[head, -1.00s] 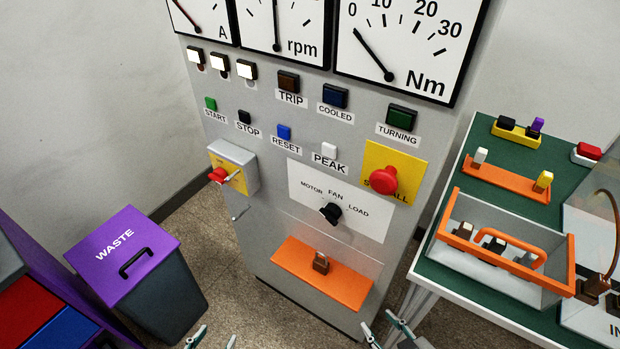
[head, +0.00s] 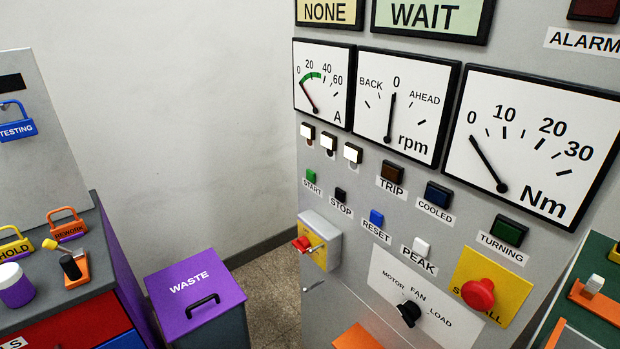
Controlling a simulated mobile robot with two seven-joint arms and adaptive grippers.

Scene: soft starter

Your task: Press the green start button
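Neither of my grippers shows in the head view.
A red mushroom button (head: 478,293) on a yellow plate and a black selector knob (head: 408,313) sit lower on the panel. A red-handled switch box (head: 321,238) juts out below START. A purple-lidded waste bin (head: 192,282) and a workbench (head: 80,270) stand left.

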